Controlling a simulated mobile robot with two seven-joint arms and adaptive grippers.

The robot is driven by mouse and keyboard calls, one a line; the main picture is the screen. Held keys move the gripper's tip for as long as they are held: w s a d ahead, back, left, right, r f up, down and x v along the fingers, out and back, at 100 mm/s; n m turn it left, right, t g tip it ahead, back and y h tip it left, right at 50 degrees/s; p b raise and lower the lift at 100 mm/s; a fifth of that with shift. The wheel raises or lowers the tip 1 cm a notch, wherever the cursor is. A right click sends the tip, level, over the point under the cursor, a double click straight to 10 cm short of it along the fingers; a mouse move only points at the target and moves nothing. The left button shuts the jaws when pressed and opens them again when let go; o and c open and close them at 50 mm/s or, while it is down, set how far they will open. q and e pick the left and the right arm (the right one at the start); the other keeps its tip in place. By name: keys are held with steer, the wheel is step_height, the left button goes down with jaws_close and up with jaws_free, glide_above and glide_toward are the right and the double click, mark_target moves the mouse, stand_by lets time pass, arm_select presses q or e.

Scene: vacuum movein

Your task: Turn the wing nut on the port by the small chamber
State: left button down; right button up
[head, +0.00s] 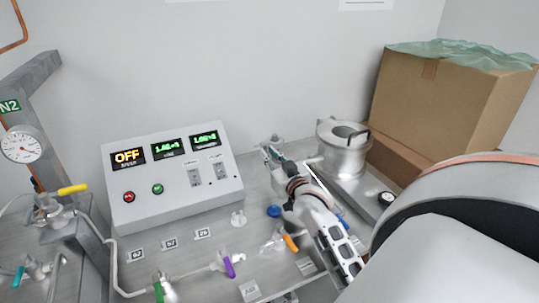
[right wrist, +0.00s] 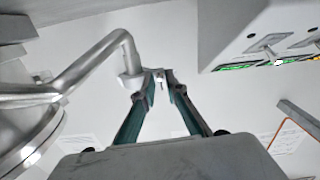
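The small chamber (head: 343,158) is a metal cylinder with a flanged top, behind and right of my right gripper (head: 270,152) in the head view. In the right wrist view, a bent metal pipe (right wrist: 122,48) runs from the chamber at the left to a port fitting (right wrist: 131,83). The green-sided fingers of my right gripper (right wrist: 160,80) reach up to this fitting, tips a small distance apart. A small metal piece, apparently the wing nut (right wrist: 160,74), shows between the tips. Whether both tips touch it is unclear. My left gripper is not in view.
A control box (head: 174,178) with lit displays stands left of the gripper. A cardboard box (head: 447,95) stands back right. Valves with purple (head: 229,266) and orange (head: 291,243) handles and a blue knob (head: 274,211) lie in front. A pressure gauge (head: 22,145) is far left.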

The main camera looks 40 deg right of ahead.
steer(key=v, duration=1.2)
stand_by(0.6)
